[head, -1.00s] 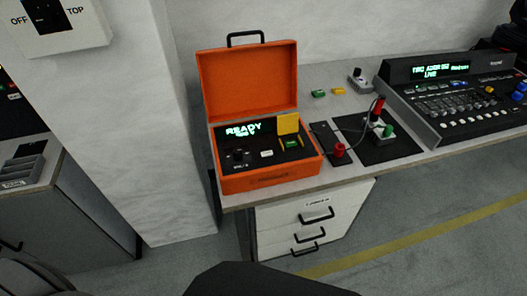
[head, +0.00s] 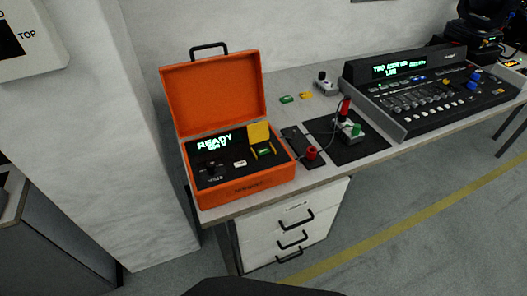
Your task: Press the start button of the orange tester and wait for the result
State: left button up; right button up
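The orange tester (head: 243,187) is an open case at the left end of the bench, its lid raised against the wall side. Its display (head: 214,141) reads "READY" with a smaller line below that I cannot read surely. A green button (head: 264,152) sits at the right of its panel, with a yellow flap (head: 258,132) standing up behind it. A black knob (head: 210,169) and a small white part (head: 240,163) are on the panel too. Neither of my grippers is in view.
Right of the tester are a black strip with a red knob (head: 311,153) and a black mat (head: 360,152) with a cabled device. A mixing console (head: 430,97) stands further right. White drawers (head: 290,228) are below the bench. The floor in front is clear.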

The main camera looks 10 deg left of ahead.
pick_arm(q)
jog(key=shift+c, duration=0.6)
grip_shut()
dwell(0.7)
